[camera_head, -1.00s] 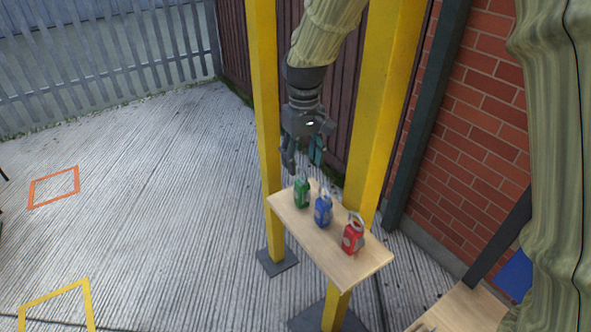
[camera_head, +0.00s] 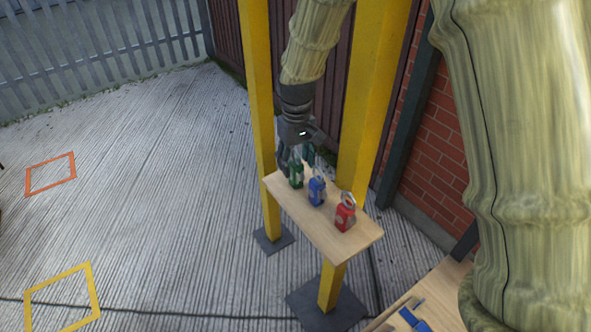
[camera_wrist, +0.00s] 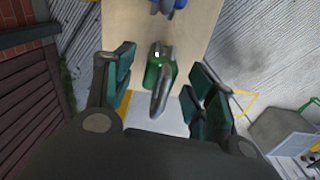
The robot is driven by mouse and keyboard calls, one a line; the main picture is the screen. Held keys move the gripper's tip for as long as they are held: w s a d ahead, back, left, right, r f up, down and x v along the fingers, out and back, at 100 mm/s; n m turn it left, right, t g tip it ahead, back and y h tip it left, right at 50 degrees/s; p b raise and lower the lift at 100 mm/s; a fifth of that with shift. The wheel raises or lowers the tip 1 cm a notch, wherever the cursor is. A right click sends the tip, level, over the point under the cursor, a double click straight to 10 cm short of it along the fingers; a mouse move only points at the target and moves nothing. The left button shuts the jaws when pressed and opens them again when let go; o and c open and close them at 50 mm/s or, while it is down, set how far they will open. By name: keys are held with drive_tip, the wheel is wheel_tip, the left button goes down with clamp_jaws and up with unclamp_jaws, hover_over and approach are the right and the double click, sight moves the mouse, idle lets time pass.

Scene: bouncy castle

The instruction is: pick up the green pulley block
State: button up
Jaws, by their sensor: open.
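The green pulley block (camera_head: 296,176) stands at the far left end of a wooden shelf (camera_head: 335,238), with a metal ring or hook on top. In the wrist view the green pulley block (camera_wrist: 154,76) shows between the two fingers, its grey loop pointing toward the palm. My gripper (camera_head: 297,160) is open, right above and around the top of the block. In the wrist view my gripper (camera_wrist: 160,85) has green-padded fingers apart on both sides of the block, with gaps visible. The head view partly hides the block's top behind the fingers.
A blue pulley block (camera_head: 317,191) stands close beside the green one, and a red one (camera_head: 345,214) farther along. Yellow posts (camera_head: 256,110) rise beside the shelf, with a brick wall (camera_head: 440,165) to the right. Open concrete floor (camera_head: 140,180) lies to the left.

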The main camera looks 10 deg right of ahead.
sight(296, 161)
drive_tip(key=shift+s+f, duration=0.25)
drive_tip(key=shift+w+f+p, duration=0.2)
drive_tip(key=shift+w+f, duration=0.05)
drive_tip(key=shift+f, duration=0.4)
drive_tip(key=shift+w+f+p, duration=0.15)
drive_tip(key=shift+w+f, duration=0.05)
drive_tip(key=shift+f, duration=0.4)
drive_tip(key=shift+s+r, duration=0.15)
drive_tip(key=shift+s, duration=0.15)
drive_tip(key=shift+w, duration=0.2)
drive_tip(key=c, duration=1)
drive_tip(key=shift+s, duration=0.1)
clamp_jaws()
